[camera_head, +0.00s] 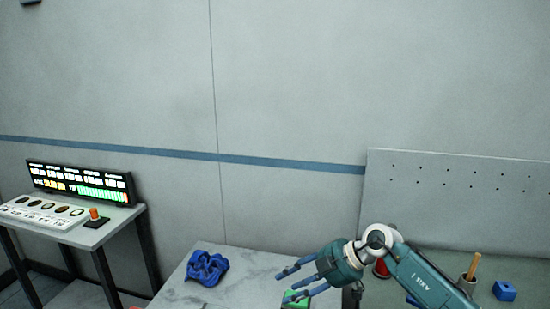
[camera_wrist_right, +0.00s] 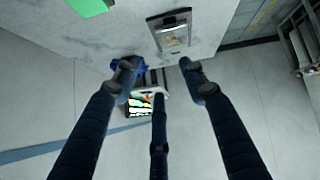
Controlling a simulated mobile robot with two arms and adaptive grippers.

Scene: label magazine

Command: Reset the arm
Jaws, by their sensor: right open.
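My right gripper (camera_head: 292,284) reaches in from the right over the marble-topped table in the head view. Its dark blue fingers are spread and hold nothing. In the right wrist view its three fingers (camera_wrist_right: 160,82) stand apart with nothing between their tips. A green block (camera_head: 297,299) lies just below the fingers, partly hidden by them; it shows at the top left of the wrist view (camera_wrist_right: 88,5). My left gripper is not in view.
A blue moulded part (camera_head: 207,268) lies on the marble table (camera_head: 250,262). A side stand at left carries a lit display (camera_head: 80,182) and an orange knob (camera_head: 94,214). A framed tray (camera_wrist_right: 171,32) shows in the wrist view.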

